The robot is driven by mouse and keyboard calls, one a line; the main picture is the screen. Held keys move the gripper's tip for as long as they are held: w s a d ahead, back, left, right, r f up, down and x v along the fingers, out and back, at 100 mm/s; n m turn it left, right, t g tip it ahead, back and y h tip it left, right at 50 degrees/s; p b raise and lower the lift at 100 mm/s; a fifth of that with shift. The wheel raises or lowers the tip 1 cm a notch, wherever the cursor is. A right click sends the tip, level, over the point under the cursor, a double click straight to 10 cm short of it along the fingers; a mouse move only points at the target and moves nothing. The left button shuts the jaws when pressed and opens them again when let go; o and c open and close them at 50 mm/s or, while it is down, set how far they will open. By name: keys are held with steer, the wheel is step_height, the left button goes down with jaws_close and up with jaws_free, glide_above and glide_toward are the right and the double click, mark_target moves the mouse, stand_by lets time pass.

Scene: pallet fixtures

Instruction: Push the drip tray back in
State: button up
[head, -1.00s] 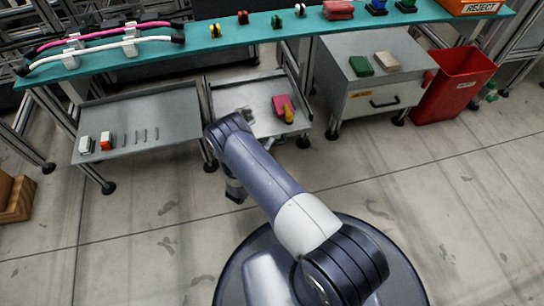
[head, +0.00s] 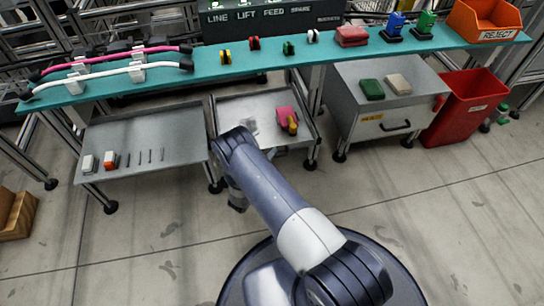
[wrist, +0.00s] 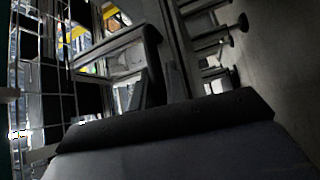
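What looks like the drip tray (head: 267,120) is the shallow grey tray under the teal bench, standing out past the bench edge. A pink item (head: 286,114) with a yellow part and a small pale item lie in it. My gripper (head: 238,201) hangs low in front of the tray's left front corner; my arm covers part of that corner. Contact between gripper and tray cannot be made out. The wrist view shows two dark finger shapes of my gripper (wrist: 158,88) close together against dark frames; their opening is unclear.
A grey side tray (head: 150,130) with small parts is at left. A grey drawer cabinet (head: 375,125) and a red bin (head: 465,110) are at right. The teal bench (head: 215,72) overhangs behind. Tiled floor in front is clear.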

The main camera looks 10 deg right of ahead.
steer(key=shift+o, duration=1.4)
steer(key=shift+w, duration=0.15)
steer(key=p+v, duration=0.3)
steer(key=v, duration=0.8)
steer(key=shift+r, duration=0.15)
steer(key=b+x, duration=0.3)
steer(key=x, duration=0.8)
steer(key=shift+d+f, duration=0.15)
steer(key=shift+f, duration=0.05)
steer(key=shift+s, duration=0.6)
